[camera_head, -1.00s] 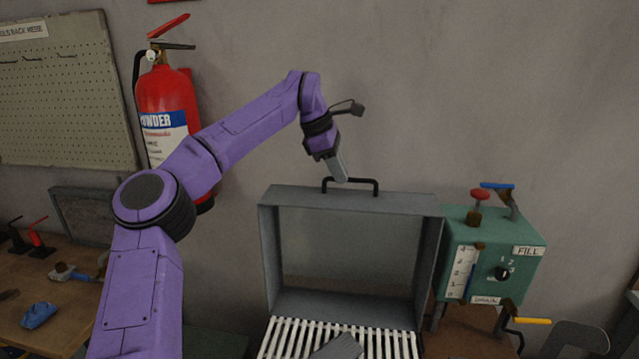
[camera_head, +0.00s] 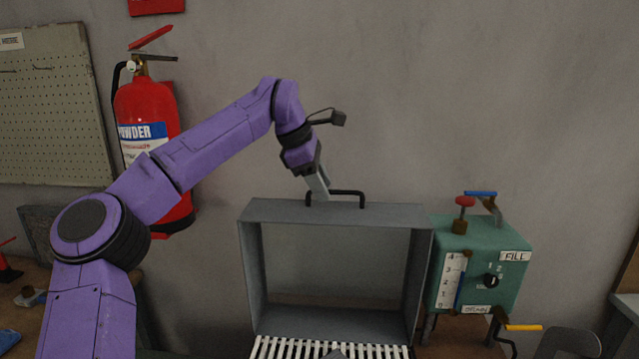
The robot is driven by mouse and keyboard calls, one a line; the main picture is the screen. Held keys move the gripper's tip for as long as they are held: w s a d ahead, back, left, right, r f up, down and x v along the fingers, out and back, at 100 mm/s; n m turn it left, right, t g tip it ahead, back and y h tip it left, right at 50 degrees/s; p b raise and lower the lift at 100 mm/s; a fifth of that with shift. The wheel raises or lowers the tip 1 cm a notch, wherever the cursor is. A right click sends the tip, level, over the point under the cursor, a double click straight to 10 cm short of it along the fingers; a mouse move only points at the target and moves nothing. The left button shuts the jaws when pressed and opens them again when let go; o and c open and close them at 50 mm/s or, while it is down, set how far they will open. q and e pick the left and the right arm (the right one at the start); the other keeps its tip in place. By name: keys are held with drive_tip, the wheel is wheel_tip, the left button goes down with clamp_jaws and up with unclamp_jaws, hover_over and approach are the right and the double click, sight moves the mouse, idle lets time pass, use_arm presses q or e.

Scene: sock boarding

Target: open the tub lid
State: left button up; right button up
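The tub lid (camera_head: 335,213) is a grey metal hood standing raised at the centre, its hollow underside facing me. A black bar handle (camera_head: 346,192) sits on its upper edge. My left gripper (camera_head: 321,193) points down at the left part of this handle, its grey fingers overlapping the bar. The fingers show edge-on, so whether they grip it is unclear. Below the lid, the tub's white slatted rack (camera_head: 290,348) shows at the bottom edge, with part of a grey piece (camera_head: 335,353) on it. My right gripper is out of view.
A teal control box (camera_head: 480,265) with a red knob, a blue lever and a yellow-handled tap (camera_head: 523,327) stands close to the lid's right. A red fire extinguisher (camera_head: 150,115) hangs behind my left arm. A pegboard (camera_head: 45,110) is at left. The wall above is clear.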

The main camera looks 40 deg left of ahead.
use_arm(q)
drive_tip(key=p+v, duration=0.1)
drive_tip(key=v, duration=0.9)
drive_tip(key=shift+r, duration=0.2)
drive_tip(key=shift+s, duration=0.1)
